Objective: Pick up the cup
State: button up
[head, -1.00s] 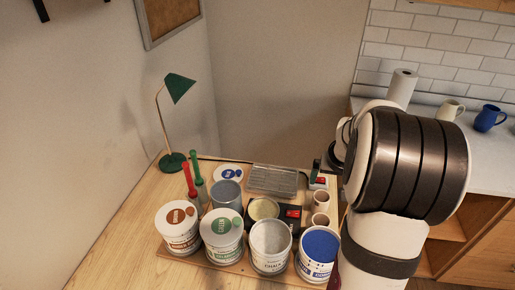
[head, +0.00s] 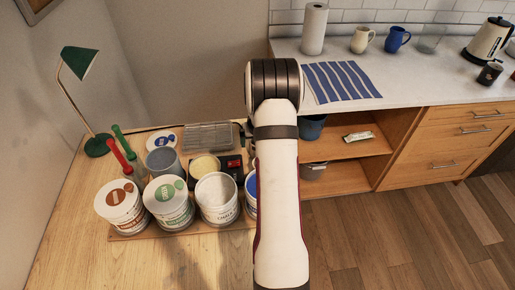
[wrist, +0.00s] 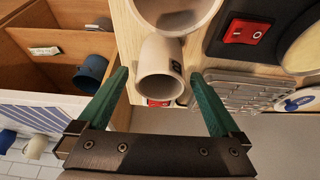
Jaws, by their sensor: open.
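In the wrist view a small cream cup (wrist: 163,78) with a small dark mark on its side shows between the fingers, its round opening towards the camera. A second, larger-looking cream cup (wrist: 175,12) sits just beyond it, cut off by the picture's top edge. My gripper (wrist: 160,73) is open, with one green finger on each side of the nearer cup and visible gaps to both. Nothing is held. In the head view my arm hides the gripper and these cups.
Several paint tubs, including a white one (head: 217,199), stand on the wooden table (head: 75,245). A device with a red switch (wrist: 247,32) and a grey ribbed tray (wrist: 245,88) are near the right finger. A cream mug (head: 361,40) and blue mug (head: 397,39) stand on the counter (head: 430,75).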

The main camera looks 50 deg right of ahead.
jog(key=c, duration=1.4)
jog(key=shift+r, duration=0.1)
jog(key=shift+c, duration=0.2)
